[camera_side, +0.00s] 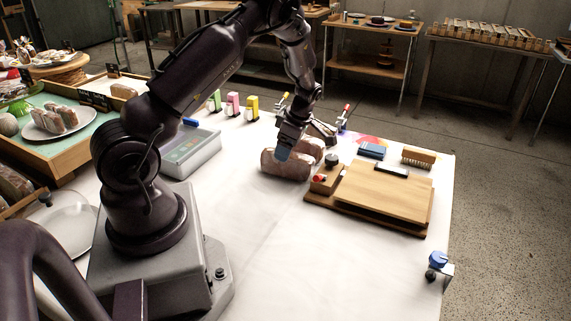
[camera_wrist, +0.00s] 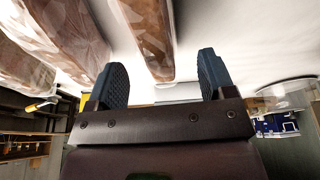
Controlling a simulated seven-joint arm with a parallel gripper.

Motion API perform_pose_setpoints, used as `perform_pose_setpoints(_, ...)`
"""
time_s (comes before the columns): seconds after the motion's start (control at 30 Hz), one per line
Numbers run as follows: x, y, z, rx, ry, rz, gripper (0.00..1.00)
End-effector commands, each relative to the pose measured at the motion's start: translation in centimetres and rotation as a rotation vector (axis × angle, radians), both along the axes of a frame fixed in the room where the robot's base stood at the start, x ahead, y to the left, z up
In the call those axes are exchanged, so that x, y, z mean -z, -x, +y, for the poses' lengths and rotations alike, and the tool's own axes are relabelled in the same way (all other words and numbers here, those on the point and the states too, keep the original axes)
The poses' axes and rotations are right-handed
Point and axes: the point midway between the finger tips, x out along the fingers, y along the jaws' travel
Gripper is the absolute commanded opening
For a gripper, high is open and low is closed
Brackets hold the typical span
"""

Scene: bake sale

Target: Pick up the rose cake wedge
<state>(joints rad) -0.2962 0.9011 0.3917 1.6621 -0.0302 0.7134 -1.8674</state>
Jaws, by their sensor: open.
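Several pinkish-brown pieces lie under and around my gripper (camera_side: 300,142) on the white table; none is clearly marked as the rose cake wedge. In the side view, one rounded piece (camera_side: 285,168) lies in front of the fingers and another shows partly behind them. In the wrist view, a narrow pinkish-brown piece (camera_wrist: 148,35) reaches down between the two blue fingertips, with space on both sides. Two wider mottled pieces lie left of it, one beside the left finger (camera_wrist: 72,35). My gripper (camera_wrist: 165,78) is open and holds nothing.
A wooden board on a base (camera_side: 382,193) stands close on the right, with a small wooden block holding a dark knob beside it. Coloured clips line the back edge. The front middle of the table is clear.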

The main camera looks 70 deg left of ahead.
Motion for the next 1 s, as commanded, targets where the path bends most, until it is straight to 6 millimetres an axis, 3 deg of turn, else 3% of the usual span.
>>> perform_pose_setpoints(0.3, 4.2, 0.8, 0.9, -0.001, 0.001, 0.003, 0.76)
perform_pose_setpoints(0.6, 4.8, 0.8, 1.0, 0.002, 0.0, 0.0, 0.76)
perform_pose_setpoints(0.63, 4.8, 0.8, 1.0, 0.002, 0.0, 0.0, 0.74)
perform_pose_setpoints(0.8, 4.8, 0.8, 1.0, 0.001, 0.0, 0.0, 0.37)
perform_pose_setpoints(1.0, 4.8, 0.8, 1.1, 0.001, 0.0, 0.0, 0.37)
